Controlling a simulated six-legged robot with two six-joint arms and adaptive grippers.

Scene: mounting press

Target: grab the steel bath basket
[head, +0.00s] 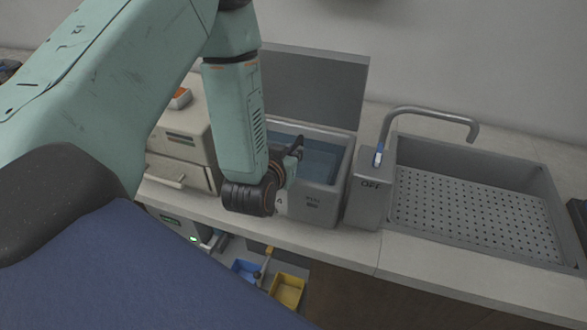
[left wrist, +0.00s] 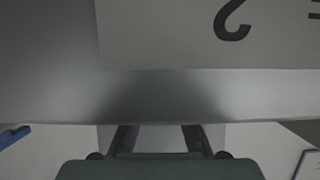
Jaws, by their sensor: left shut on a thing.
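The water bath (head: 312,200) is a grey box on the counter with its lid raised and blue water (head: 322,160) inside. My left gripper (head: 293,152) reaches over the bath's left part, with my wrist in front of it. In the left wrist view my two fingers (left wrist: 160,140) stand at the lower edge of a close grey metal surface (left wrist: 150,95), with a light grey piece between them. The gripper is shut on what seems to be the steel bath basket, mostly hidden by my arm in the head view. My right gripper is not in view.
A beige cabinet (head: 182,140) stands left. Blue and yellow bins (head: 288,291) sit below the counter.

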